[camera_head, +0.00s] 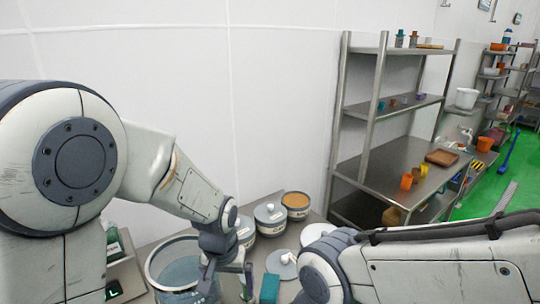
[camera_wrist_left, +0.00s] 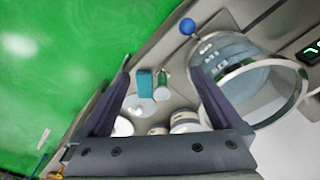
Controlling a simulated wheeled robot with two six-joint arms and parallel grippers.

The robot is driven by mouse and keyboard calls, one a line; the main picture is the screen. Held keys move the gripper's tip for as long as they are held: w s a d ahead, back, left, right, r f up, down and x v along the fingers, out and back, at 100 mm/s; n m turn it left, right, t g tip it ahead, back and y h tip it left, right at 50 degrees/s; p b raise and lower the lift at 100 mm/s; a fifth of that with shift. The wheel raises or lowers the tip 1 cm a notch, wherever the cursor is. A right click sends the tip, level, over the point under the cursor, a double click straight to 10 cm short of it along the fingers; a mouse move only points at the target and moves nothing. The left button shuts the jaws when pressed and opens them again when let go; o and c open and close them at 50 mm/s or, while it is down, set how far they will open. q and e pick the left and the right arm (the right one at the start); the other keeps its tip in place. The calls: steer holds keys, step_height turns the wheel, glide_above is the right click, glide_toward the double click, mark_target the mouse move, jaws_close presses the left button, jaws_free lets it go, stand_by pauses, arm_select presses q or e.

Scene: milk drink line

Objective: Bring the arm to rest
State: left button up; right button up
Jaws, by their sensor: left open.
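My left gripper (camera_head: 228,284) hangs low over the counter with its fingers apart and nothing between them. In the left wrist view its two dark fingers (camera_wrist_left: 158,76) are spread wide, with the counter below. A large clear glass vessel (camera_head: 166,262) stands just left of the gripper in the head view. It also shows in the left wrist view (camera_wrist_left: 262,82), close beside one finger; I cannot tell whether they touch. My right arm crosses the lower right of the head view, and its gripper is out of sight.
Lidded tubs (camera_head: 270,218) and an open tub of orange-brown contents (camera_head: 296,200) stand behind the gripper. A white lid (camera_head: 281,266) and a teal block (camera_head: 269,288) lie right of it. A green-lit display (camera_head: 115,291) is at left. Steel shelving (camera_head: 400,105) stands farther right.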

arm_select(q)
steer(key=s+a+n+t, duration=0.1)
steer(key=s+a, duration=0.4)
steer(key=a, duration=0.4)
steer(key=s+d+f+m+g+b, duration=0.2)
steer(key=s+d+f+m+b, duration=0.1)
steer(key=s+d+m+b, duration=0.4)
steer(key=s+d+b, duration=0.3)
steer(key=s+d, duration=0.3)
steer(key=shift+s+f+h, duration=0.3)
steer(key=shift+s, duration=0.1)
